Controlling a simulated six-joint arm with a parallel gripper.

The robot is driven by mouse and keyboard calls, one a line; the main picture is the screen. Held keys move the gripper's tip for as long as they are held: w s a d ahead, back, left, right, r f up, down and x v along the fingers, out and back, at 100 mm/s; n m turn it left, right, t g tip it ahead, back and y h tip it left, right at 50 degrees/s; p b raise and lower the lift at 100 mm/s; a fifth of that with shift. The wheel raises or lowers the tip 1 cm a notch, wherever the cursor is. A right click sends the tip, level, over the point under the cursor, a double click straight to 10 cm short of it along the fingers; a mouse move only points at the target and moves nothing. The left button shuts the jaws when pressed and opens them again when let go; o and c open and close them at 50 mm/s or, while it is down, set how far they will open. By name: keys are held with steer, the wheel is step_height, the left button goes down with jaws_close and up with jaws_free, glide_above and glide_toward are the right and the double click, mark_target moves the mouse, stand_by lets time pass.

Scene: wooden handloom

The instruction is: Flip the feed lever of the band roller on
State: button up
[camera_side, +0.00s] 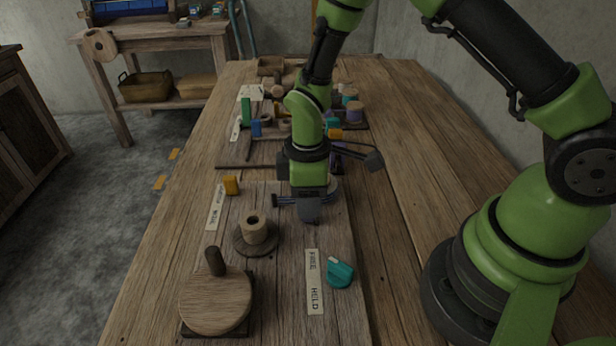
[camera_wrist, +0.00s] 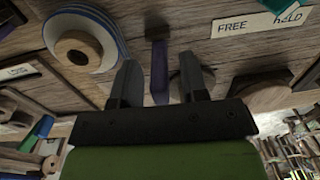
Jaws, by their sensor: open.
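In the wrist view a purple lever-like piece (camera_wrist: 159,72) lies between the two open fingers of my gripper (camera_wrist: 160,78), with gaps on both sides. I cannot read a label that names it as the band roller's feed lever. In the side view my gripper (camera_side: 309,212) points down low over the middle of the bench, and its fingers largely hide what is beneath. A teal knob (camera_side: 340,273) sits beside a label strip (camera_side: 314,290) reading FREE and HELD. A blue-and-white ring with a wooden hub (camera_wrist: 80,46) is left of the fingers in the wrist view.
A round wooden disc with a peg (camera_side: 216,298) and a wooden spool (camera_side: 254,232) stand at the front left. A yellow block (camera_side: 231,185) sits by another label. Green (camera_side: 246,110) and blue pieces stand farther back among clutter. The right bench strip is clear.

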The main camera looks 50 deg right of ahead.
steer(key=r, duration=0.9)
steer(key=shift+w+d, duration=0.15)
steer(key=shift+d, duration=0.05)
steer(key=c, duration=0.3)
steer(key=shift+g, duration=0.6)
steer(key=w+d, duration=0.2)
steer(key=w, duration=0.1)
steer(key=shift+w+d+r, duration=0.2)
steer(key=shift+w+d, duration=0.05)
jaws_close()
steer(key=w+d+r+g+y, duration=0.2)
steer(key=w+d+y, duration=0.1)
steer(key=w+d, duration=0.15)
steer(key=x, duration=0.9)
steer(key=shift+s+f, duration=0.25)
steer(key=shift+s, duration=0.1)
steer(key=shift+s+a+f, duration=0.2)
steer(key=shift+s+a, duration=0.75)
steer(key=shift+s, duration=0.05)
steer(key=shift+s+a, duration=0.45)
